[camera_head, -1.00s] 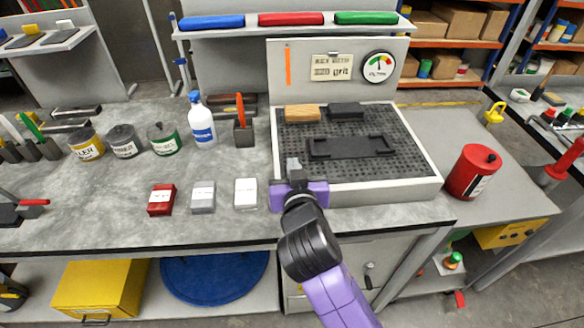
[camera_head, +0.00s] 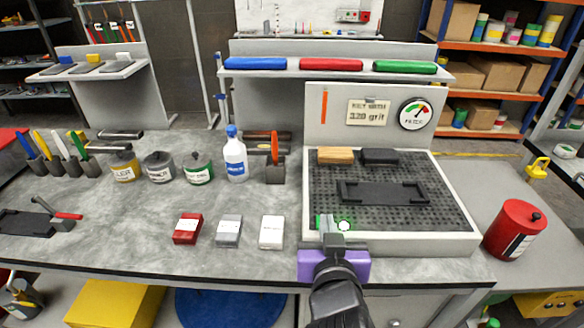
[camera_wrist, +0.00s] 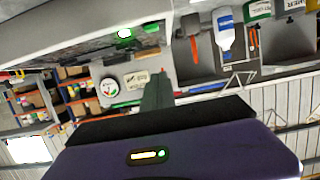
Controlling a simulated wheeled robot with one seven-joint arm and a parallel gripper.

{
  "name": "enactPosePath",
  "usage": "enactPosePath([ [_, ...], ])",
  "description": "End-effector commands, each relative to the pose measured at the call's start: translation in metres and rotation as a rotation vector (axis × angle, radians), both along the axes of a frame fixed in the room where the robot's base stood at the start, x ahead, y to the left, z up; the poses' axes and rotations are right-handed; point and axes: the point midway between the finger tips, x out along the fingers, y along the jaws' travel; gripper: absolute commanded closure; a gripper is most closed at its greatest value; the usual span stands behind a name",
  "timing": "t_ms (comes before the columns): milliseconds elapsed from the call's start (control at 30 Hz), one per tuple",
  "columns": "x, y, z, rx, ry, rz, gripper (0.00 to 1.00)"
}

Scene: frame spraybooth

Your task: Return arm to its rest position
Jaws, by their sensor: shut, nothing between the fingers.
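My gripper (camera_head: 329,224) is at the front edge of the perforated spray booth tray (camera_head: 460,243), with its purple body in front of the tray's front wall. Its fingers are together with nothing between them. In the wrist view the shut fingers (camera_wrist: 158,92) point up toward the booth's back panel and gauge. A black frame (camera_head: 383,193) lies flat on the perforated surface, apart from my gripper. Whether the fingers touch the tray edge cannot be told.
Red, grey and white blocks (camera_head: 271,232) lie on the bench left of my gripper. A white bottle (camera_head: 235,158) and several cans stand behind them. A red canister (camera_head: 514,230) stands to the right. A wooden block (camera_head: 335,155) and a dark block (camera_head: 380,156) lie at the tray's back.

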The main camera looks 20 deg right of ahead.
Motion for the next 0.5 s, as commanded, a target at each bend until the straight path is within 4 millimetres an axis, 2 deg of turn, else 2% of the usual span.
enactPosePath([
  [167,0.003,0.004,0.007,-0.03,-0.021,0.027,1.0],
  [333,0.012,0.026,0.036,-0.072,-0.132,0.14,1.0],
  [500,-0.007,0.043,0.037,-0.098,-0.218,0.261,1.0],
])
